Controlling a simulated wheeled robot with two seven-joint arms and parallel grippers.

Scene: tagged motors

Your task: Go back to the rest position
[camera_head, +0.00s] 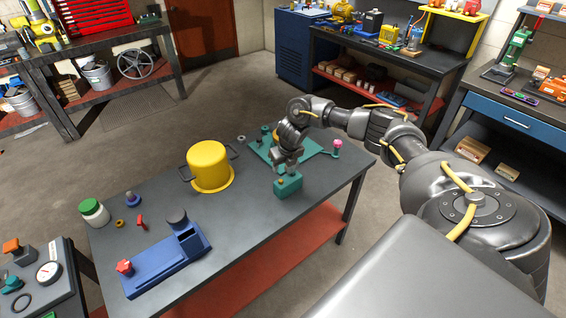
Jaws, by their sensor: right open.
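My right arm reaches in from the right and bends down over the grey table (245,225). My right gripper (287,168) is open and points down, just above a small teal block (289,186) near the middle of the table. I cannot tell whether the fingers touch that block. A teal plate (305,147) lies behind the gripper and is partly hidden by it. My left gripper is not in view.
A yellow pot-shaped part (209,165) stands left of the gripper. A blue base (160,266) with a dark cylinder lies at the front left. A white jar with a green lid (93,211) and small parts are at the left. The table's front right is clear.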

